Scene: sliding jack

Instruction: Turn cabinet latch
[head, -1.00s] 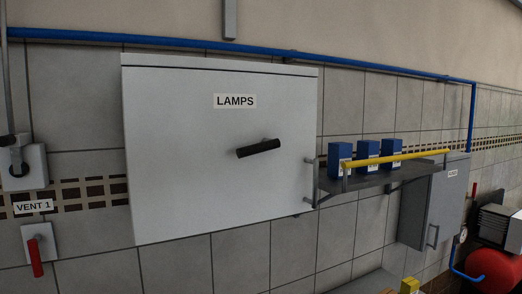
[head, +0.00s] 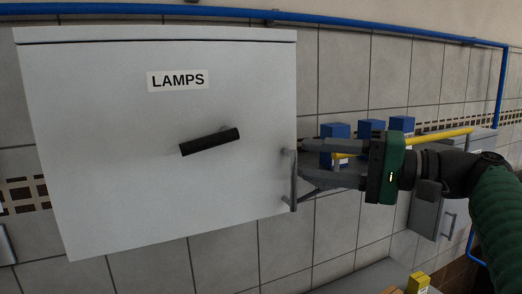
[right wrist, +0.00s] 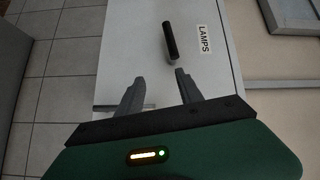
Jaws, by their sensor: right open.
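The grey LAMPS cabinet (head: 110,110) hangs on the tiled wall, its door flush in its frame. Its latch, a black bar handle (head: 210,141), lies nearly level, right end slightly higher. In the right wrist view the handle (right wrist: 170,38) is beyond my fingertips, apart from them. My right gripper (head: 304,161) is open and empty, pointing left at the cabinet's right edge, right of the latch. It also shows in the right wrist view (right wrist: 159,78), fingers spread. My left gripper is not in view.
A grey upright pull (head: 290,180) is at the door's right edge, close to my right fingertips. Behind the gripper are several blue boxes (head: 371,128) and a yellow rail (head: 455,133). A blue pipe (head: 380,27) runs above. The space before the door is clear.

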